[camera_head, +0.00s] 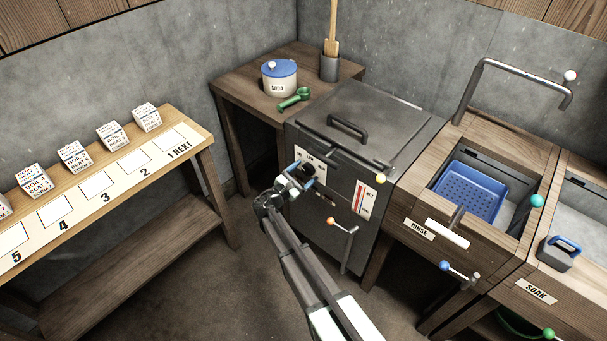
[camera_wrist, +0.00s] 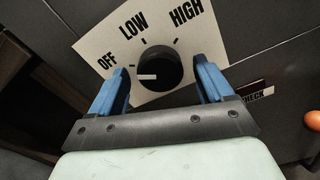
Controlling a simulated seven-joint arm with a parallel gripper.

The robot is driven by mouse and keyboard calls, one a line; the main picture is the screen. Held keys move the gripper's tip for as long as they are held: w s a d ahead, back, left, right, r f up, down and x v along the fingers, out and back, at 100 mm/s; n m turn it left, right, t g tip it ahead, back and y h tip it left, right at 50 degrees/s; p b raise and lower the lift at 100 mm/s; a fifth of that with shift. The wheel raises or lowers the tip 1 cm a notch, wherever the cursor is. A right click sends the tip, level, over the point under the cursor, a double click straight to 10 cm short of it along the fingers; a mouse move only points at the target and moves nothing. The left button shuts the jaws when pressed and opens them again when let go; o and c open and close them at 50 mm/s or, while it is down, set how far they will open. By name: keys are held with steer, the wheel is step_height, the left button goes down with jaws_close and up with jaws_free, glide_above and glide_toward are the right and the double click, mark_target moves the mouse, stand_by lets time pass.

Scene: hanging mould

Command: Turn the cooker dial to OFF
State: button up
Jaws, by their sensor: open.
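The cooker (camera_head: 331,228) is a dark metal box with a grey lid. Its dial (camera_wrist: 164,62) is a round black knob on a white plate (camera_wrist: 96,45) marked OFF, LOW and HIGH. The dial's white pointer mark (camera_wrist: 147,77) points left, on the OFF side, close to the OFF tick. My gripper (camera_wrist: 161,70) is open, with one blue finger on each side of the dial and a gap showing at both sides. In the head view my gripper (camera_head: 300,170) is at the cooker's front and largely hides the dial.
A thermometer plate (camera_head: 364,197) and an orange-tipped lever (camera_head: 341,226) are on the cooker front, right of my gripper. A wooden bench with numbered spaces (camera_head: 103,197) stands left. The rinse sink (camera_head: 435,205) is right. Open floor lies before the cooker.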

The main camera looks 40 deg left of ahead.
steer(key=s, duration=1.3)
steer(key=shift+s, duration=0.4)
steer(key=s+d+f+m+g+h, duration=0.2)
steer(key=s+d+f+m+g, duration=0.35)
steer(key=d+f+m, duration=0.35)
steer(key=s+d+f+m+g+h, duration=0.2)
steer(key=s+d+f+m+g, duration=0.45)
steer(key=d, duration=0.55)
steer(key=s+d+f+m+g+y, duration=0.1)
steer(key=d+m+g, duration=0.3)
steer(key=d, duration=1.2)
steer(key=s+d+f+m+g+y, duration=0.1)
steer(key=d+f+m+g, duration=0.3)
steer(key=d, duration=1.2)
steer(key=s+d+f+m+g+y, duration=0.2)
steer(key=d+m, duration=0.6)
steer(key=d, duration=0.9)
steer(key=shift+s+f+g, duration=0.4)
steer(key=shift+s+g, duration=0.25)
steer(key=shift+g, duration=0.75)
